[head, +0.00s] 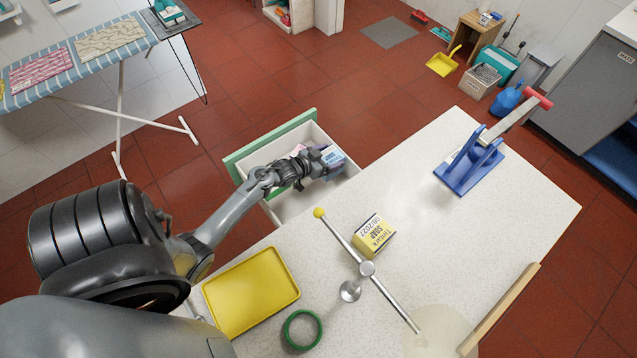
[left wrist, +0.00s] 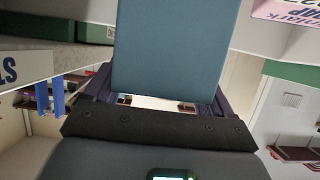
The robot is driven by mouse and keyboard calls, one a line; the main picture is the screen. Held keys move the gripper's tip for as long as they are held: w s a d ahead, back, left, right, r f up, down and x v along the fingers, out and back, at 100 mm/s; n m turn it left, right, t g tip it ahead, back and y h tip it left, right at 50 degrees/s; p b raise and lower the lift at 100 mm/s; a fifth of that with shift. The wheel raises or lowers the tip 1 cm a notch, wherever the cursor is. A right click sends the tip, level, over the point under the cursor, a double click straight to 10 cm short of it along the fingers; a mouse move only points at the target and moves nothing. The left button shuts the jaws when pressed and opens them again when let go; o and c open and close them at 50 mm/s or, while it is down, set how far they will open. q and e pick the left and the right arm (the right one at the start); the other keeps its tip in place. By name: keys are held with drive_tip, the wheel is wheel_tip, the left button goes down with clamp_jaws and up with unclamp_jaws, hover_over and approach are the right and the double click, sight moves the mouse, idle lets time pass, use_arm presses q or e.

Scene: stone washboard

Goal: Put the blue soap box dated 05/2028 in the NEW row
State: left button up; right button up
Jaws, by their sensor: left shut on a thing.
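My left gripper (head: 314,162) is over the open drawer (head: 279,210) beside the counter, shut on a blue box. In the left wrist view the blue soap box (left wrist: 175,50) stands between the fingers (left wrist: 158,104) as a plain blue face. In the head view a blue and white box (head: 332,156) shows at the fingertips, with its label too small to read. I cannot tell whether the box touches the drawer. No date on it and no row marked NEW can be read. My right gripper is not in view.
A pink soap box (left wrist: 288,12) is close by in the left wrist view. On the counter (head: 440,240) are a yellow soap box (head: 374,237), a metal rod stand (head: 366,268), a yellow tray (head: 250,292), a green ring (head: 302,330) and a blue stand (head: 470,165).

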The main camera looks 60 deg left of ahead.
use_arm(q)
wheel_tip(320, 180, down, 4)
drive_tip(key=shift+f+b, duration=0.1)
drive_tip(key=shift+b, duration=0.2)
drive_tip(key=shift+f+b, duration=0.5)
drive_tip(key=shift+f, duration=1.55)
drive_tip(key=shift+f, duration=0.15)
drive_tip(key=o, duration=1)
drive_tip(key=shift+s+r, duration=0.15)
drive_tip(key=shift+r, duration=0.05)
drive_tip(key=shift+p+v, duration=0.7)
drive_tip(key=shift+v, duration=2.9)
